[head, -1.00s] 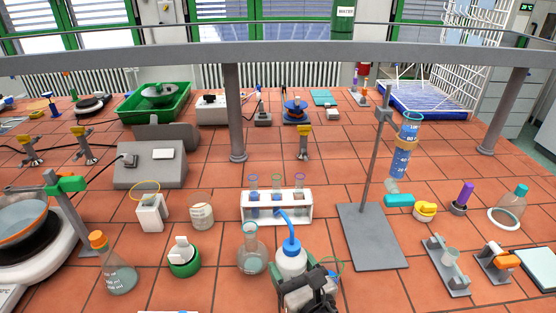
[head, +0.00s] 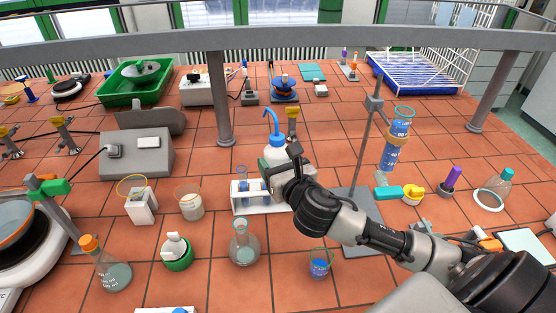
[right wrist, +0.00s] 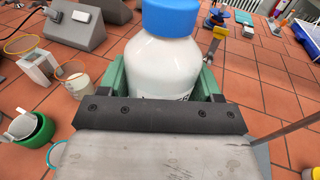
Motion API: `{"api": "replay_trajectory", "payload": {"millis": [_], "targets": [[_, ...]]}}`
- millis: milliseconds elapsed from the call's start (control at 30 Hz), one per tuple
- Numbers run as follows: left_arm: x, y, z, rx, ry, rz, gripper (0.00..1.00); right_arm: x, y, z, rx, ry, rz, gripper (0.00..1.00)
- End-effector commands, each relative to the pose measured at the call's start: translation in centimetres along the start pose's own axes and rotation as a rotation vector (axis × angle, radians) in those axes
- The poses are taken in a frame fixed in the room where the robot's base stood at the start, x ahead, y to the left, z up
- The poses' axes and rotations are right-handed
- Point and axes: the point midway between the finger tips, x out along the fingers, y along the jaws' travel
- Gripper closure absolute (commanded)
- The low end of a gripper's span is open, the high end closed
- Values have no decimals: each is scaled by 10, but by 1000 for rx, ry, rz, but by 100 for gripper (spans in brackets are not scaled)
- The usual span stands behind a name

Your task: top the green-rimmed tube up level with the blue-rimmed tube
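The white rack (head: 240,209) stands mid-bench. The blue-rimmed tube (head: 242,187) stands upright at its left end with blue liquid in it. Beside it is another tube (head: 266,188), partly covered by the bottle and gripper; its rim is not clear. The bottle's blue cap and spout point up and left. In the right wrist view, the bottle (right wrist: 165,65) sits between green jaws. My left gripper is not in view.
A round flask (head: 244,250) and a beaker of blue liquid (head: 320,268) stand in front of the rack. A retort stand with a blue-filled cylinder (head: 394,150) is to the right. A grey overhead bar's post (head: 222,100) stands behind the rack.

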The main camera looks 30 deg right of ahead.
Motion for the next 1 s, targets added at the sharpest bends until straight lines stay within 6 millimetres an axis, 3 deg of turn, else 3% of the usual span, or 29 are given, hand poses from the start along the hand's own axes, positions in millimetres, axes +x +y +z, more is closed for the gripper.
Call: {"api": "replay_trajectory", "payload": {"millis": [167,667,733,1000], "targets": [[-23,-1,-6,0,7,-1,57,-4,0,-4,-2,54,0,40],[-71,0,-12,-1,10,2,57,-14,0,-62,0,282,0,40],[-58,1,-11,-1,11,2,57,-13,0,-79,0,281,0,40],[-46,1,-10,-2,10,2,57,-11,0,-101,-1,278,0,40]]}}
